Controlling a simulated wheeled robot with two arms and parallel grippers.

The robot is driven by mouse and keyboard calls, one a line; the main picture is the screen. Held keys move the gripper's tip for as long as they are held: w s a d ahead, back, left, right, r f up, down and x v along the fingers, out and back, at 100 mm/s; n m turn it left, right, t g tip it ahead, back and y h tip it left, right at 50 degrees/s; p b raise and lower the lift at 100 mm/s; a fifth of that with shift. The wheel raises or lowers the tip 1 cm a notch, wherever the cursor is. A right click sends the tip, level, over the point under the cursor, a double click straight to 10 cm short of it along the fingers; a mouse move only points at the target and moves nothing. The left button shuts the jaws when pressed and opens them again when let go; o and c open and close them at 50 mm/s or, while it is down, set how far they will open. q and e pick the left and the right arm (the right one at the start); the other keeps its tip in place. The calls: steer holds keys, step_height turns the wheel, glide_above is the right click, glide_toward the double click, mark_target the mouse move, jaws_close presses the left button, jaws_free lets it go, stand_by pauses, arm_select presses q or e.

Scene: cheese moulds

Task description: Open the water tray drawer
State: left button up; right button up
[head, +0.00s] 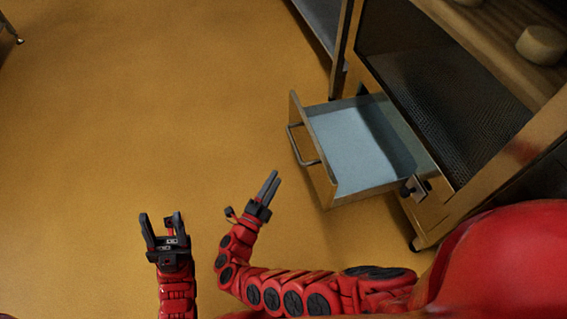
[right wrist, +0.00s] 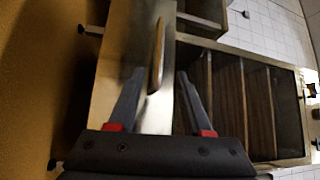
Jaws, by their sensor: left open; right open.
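The water tray drawer (head: 362,147) is pulled well out from under the cabinet, and its pale, empty-looking inside shows in the head view. Its metal bar handle (head: 301,147) is on the front panel facing left. My right gripper (head: 272,176) is open and empty, apart from the handle, a little below and left of it. In the right wrist view, the handle (right wrist: 157,55) appears as an upright bar ahead of and between the open fingers (right wrist: 160,73). My left gripper (head: 162,218) is open and empty over the floor, further left.
The wooden-framed cabinet (head: 485,45) has a dark mesh panel (head: 440,85), with a round cheese-like block (head: 541,45) on top. Another shelf unit (head: 322,22) stands behind the drawer. The yellow floor (head: 150,100) to the left is clear.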

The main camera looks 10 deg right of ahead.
steer(key=shift+v, duration=1.75)
